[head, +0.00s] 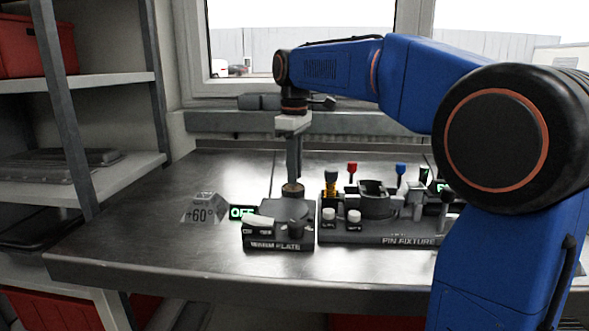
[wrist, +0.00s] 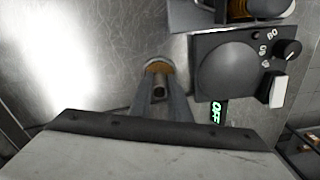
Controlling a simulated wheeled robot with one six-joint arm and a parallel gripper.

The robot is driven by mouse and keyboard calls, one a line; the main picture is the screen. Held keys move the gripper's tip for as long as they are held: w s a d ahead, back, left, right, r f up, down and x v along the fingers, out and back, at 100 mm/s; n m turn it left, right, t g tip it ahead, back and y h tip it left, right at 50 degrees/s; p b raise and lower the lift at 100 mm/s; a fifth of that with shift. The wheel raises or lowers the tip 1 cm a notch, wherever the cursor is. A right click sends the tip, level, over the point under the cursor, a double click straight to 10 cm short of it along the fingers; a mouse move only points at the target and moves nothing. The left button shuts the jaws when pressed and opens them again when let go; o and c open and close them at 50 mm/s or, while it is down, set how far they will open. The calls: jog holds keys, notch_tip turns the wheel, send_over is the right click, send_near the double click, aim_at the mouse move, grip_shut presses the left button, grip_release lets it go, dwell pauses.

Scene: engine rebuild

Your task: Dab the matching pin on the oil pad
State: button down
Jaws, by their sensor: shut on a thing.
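My gripper (head: 293,176) points down at the back of the bench, behind the warm plate. It is shut on a grey, hollow-ended cylindrical pin (wrist: 158,91), seen between the fingers in the wrist view. The pin is hard to make out in the head view. A small round cup with a tan-brown top, apparently the oil pad (wrist: 160,67), lies right at the fingertips. Its tan top also shows under the fingers in the head view (head: 292,188). The gripper partly hides the pad, and I cannot tell whether the pin touches it.
The pin fixture (head: 395,240) is to the right, with red (head: 352,168) and blue (head: 401,169) topped pieces.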

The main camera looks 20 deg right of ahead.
jog(key=shift+f, duration=0.7)
dwell(0.9)
dwell(0.3)
jog(key=shift+r, duration=3.55)
jog(key=shift+d, duration=0.1)
